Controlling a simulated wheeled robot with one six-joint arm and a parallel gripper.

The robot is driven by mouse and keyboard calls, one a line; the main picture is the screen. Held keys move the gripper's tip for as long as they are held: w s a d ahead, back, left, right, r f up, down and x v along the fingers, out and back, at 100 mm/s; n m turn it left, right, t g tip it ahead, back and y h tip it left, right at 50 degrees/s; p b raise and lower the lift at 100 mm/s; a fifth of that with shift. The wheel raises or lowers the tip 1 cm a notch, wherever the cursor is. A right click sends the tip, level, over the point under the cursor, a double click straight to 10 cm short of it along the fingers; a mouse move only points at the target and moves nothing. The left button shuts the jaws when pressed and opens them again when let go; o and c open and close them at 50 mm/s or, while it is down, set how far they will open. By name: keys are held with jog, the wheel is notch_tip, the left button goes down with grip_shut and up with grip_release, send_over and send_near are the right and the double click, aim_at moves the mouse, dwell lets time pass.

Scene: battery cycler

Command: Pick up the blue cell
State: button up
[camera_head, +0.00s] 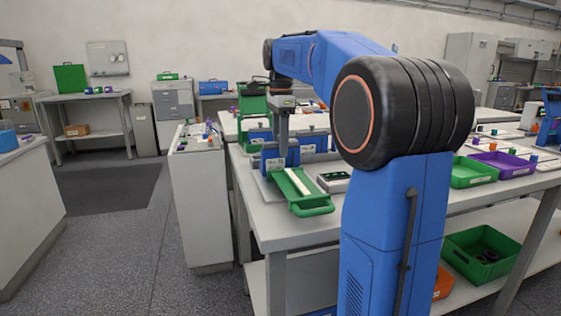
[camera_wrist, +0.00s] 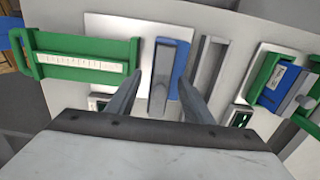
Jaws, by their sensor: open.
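My gripper (camera_wrist: 160,77) is open, with its two fingers apart in the wrist view. Between and beyond the fingertips is an upright-looking grey-topped block (camera_wrist: 158,65) with a blue part (camera_wrist: 180,70), likely the blue cell, along its right side. The right fingertip overlaps the blue part in the picture; I cannot tell whether they touch. In the head view my gripper (camera_head: 283,140) points down over the bench, close to blue blocks (camera_head: 270,164). The fingertips are too small there to judge the gap.
A green tray (camera_wrist: 85,43) with a handle and a white scaled strip lies left of the fingers. A grey slotted frame (camera_wrist: 211,60) stands to the right, then a blue labelled unit (camera_wrist: 277,85) in a green holder. The white bench (camera_head: 285,222) is bare near its front edge.

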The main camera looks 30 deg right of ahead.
aim_at(280, 158)
jog(key=shift+f, duration=1.4)
grip_shut()
jog(key=shift+r, duration=0.1)
